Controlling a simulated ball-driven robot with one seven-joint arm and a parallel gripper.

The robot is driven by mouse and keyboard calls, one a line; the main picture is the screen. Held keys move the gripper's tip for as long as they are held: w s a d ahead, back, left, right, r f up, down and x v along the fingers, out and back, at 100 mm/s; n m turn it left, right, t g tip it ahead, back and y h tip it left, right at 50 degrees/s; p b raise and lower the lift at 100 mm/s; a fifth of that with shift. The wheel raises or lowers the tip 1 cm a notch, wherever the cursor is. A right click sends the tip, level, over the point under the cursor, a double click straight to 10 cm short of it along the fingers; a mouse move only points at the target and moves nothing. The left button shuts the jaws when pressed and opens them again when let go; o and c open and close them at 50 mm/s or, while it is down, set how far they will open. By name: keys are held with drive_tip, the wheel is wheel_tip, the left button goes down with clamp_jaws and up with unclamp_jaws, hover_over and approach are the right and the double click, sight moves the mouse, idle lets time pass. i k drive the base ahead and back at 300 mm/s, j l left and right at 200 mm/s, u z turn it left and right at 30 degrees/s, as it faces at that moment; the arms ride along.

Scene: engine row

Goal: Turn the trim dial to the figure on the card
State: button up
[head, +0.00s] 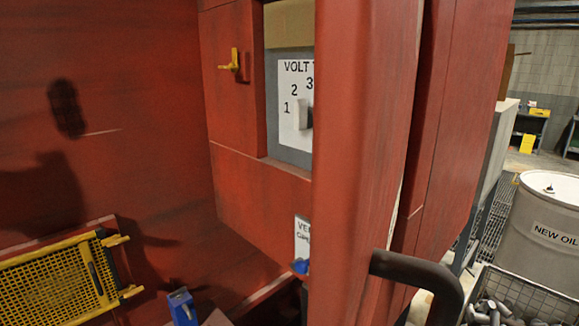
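The trim dial's white plate (284,76) is in the upper middle of the head view, on a grey panel inside a red cabinet. It reads "VOLT T" with the figures 1, 2 and 3 showing. A pale knob (300,114) stands out from it; its pointing direction cannot be told. A red upright (360,150) hides the right part of the plate. A small white card (302,235) lower down shows cut-off text starting "VE"; no figure can be read on it. I cannot make out my gripper in this view.
A yellow lever (233,64) sticks out left of the dial. A yellow mesh guard (55,285) is at lower left, with a blue object (182,307) beside it. A dark bent pipe (425,275) juts out at lower right. A "NEW OIL" drum (545,225) and wire basket (530,290) stand right.

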sight(303, 113)
drive_tip(key=i+j, duration=0.3)
drive_tip(key=i, duration=0.15)
drive_tip(key=i+j, duration=0.3)
drive_tip(key=i+j+u, duration=0.1)
drive_tip(key=i+j, duration=0.15)
drive_tip(key=i, duration=0.3)
drive_tip(key=i+j, duration=0.3)
drive_tip(key=i, duration=0.15)
